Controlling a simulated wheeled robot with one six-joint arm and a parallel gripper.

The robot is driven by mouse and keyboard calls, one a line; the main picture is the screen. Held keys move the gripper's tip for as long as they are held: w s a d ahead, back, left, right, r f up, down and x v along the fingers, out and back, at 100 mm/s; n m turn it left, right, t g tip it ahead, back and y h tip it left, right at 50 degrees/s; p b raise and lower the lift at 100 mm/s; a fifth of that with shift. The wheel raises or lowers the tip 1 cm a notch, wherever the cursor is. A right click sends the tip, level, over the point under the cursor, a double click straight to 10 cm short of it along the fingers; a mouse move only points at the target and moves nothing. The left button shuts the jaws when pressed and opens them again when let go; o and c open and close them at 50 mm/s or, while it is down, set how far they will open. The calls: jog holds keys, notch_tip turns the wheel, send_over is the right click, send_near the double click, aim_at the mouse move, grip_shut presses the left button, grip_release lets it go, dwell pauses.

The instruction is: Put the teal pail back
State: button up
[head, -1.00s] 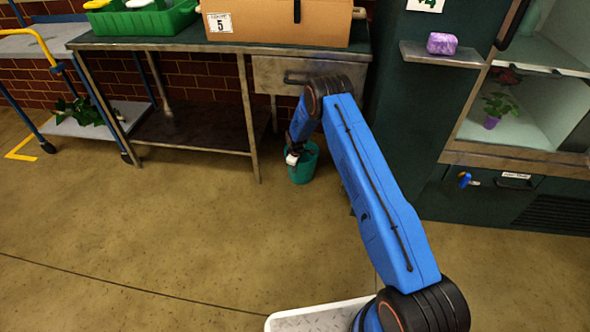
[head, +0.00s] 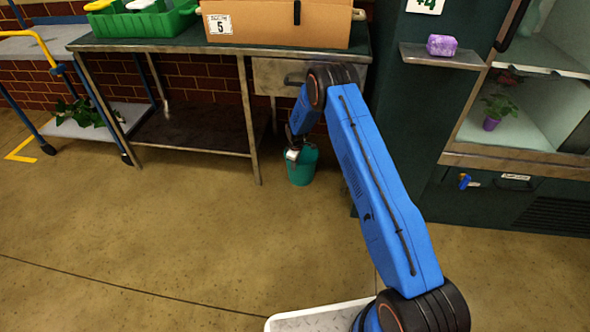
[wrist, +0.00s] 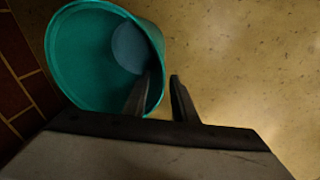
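The teal pail (head: 302,173) stands on the floor under the right end of the workbench. In the wrist view, I look down into the open pail (wrist: 85,62), and it looks empty. My gripper (head: 293,153) is at the pail's rim. In the wrist view, the gripper's two fingers (wrist: 160,80) are apart. The left finger overlaps the pail's inside and the right finger is outside over the floor, with the rim's right side between them. Contact with the wall cannot be told. My arm hides part of the pail in the head view.
The workbench (head: 90,42) bears a green crate (head: 142,24) and a cardboard box (head: 275,25). Its metal leg (head: 250,120) stands left of the pail. A brick wall (wrist: 15,65) is close behind. A green cabinet (head: 405,130) stands at right. The floor in front is clear.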

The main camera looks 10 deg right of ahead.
notch_tip(320, 180, up, 6)
jog(key=s, duration=0.1)
jog(key=shift+r, duration=0.15)
jog(key=shift+s, duration=0.2)
dwell(0.3)
